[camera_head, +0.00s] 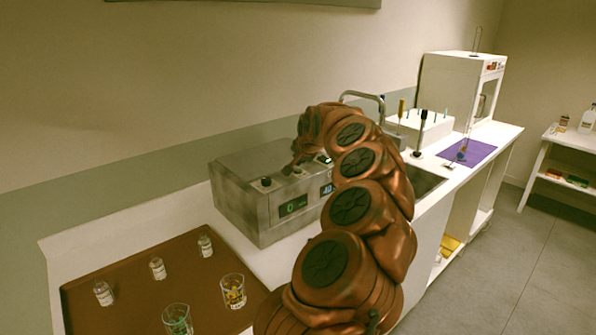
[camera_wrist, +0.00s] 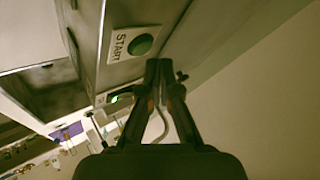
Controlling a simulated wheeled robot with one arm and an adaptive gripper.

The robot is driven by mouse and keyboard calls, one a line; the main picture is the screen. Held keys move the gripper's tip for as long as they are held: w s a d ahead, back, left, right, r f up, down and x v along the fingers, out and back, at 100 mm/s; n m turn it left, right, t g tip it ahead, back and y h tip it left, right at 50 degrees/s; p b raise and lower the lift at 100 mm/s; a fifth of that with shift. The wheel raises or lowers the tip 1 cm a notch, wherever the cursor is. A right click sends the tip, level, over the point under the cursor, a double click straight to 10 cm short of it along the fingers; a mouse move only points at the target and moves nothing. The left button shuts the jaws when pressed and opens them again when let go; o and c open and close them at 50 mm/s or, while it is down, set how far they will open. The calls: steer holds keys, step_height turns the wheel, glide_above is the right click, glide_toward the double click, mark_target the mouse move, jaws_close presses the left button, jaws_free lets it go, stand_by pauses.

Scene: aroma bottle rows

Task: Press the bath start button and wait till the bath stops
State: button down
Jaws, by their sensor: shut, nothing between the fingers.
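The bath is a grey metal box (camera_head: 240,205) on the counter, with lit displays (camera_head: 293,205) on its front and black knobs on top. In the wrist view its green start button (camera_wrist: 140,45) sits on a white plate marked START. My gripper (camera_wrist: 165,65) is shut and empty, its fingertips close to the button's lower right in that view. I cannot tell whether they touch the bath. In the head view my arm covers the right part of the bath, and the fingertips and the button are hard to make out.
A brown tray (camera_head: 125,275) at the front left holds small bottles (camera_head: 157,268) and two glasses (camera_head: 233,291). Right of the bath are a sink with a tap (camera_head: 365,97), a purple mat (camera_head: 467,152) and a white cabinet (camera_head: 455,85). The wall stands close behind the bath.

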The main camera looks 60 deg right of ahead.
mark_target(299, 171)
steer(key=shift+f+b, duration=0.8)
steer(key=shift+b, duration=0.65)
stand_by(0.8)
steer(key=shift+r, duration=0.1)
stand_by(0.3)
steer(key=shift+r, duration=0.7)
steer(key=shift+r, duration=0.15)
steer(key=shift+r+p, duration=0.6)
steer(key=shift+r, duration=1.75)
steer(key=shift+a, duration=0.1)
